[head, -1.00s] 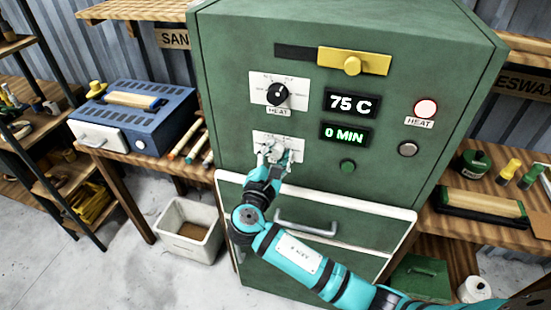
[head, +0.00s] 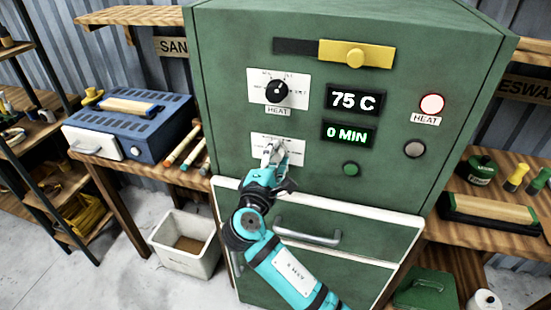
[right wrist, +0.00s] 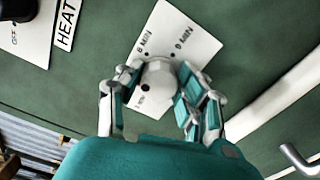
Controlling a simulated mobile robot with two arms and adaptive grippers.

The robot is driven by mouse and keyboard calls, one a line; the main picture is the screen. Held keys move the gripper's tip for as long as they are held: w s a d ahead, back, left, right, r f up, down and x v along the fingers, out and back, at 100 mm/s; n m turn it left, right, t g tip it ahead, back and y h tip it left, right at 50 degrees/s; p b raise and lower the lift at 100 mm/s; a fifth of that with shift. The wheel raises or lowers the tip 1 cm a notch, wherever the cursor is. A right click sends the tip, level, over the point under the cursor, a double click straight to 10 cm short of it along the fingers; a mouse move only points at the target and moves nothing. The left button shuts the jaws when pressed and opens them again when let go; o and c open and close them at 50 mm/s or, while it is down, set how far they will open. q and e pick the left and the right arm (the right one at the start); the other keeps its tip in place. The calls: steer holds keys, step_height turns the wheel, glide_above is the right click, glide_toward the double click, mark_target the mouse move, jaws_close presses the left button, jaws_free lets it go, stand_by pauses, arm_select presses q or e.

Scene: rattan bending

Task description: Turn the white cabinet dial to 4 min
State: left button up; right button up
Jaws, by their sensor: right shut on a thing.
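The white dial (right wrist: 159,76) sits on a white plate (right wrist: 190,38) marked in minutes on the green cabinet (head: 230,60). In the right wrist view it lies between the fingers of my right gripper (right wrist: 150,84), which is shut on it. In the head view the right gripper (head: 273,156) is at the lower plate (head: 292,146) and hides most of the dial. The time display (head: 347,134) reads 0 MIN in green. My left gripper is not in view.
Above are a black heat dial (head: 276,91), a 75 C display (head: 355,100) and a yellow slider (head: 355,54). A drawer handle (head: 308,235) juts out below. A red-ringed heat lamp (head: 432,104) is at right.

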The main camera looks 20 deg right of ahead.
steer(key=shift+f, duration=0.1)
steer(key=o, duration=1.1)
steer(key=shift+o, duration=0.2)
steer(key=shift+s, duration=0.15)
steer(key=v, duration=1.2)
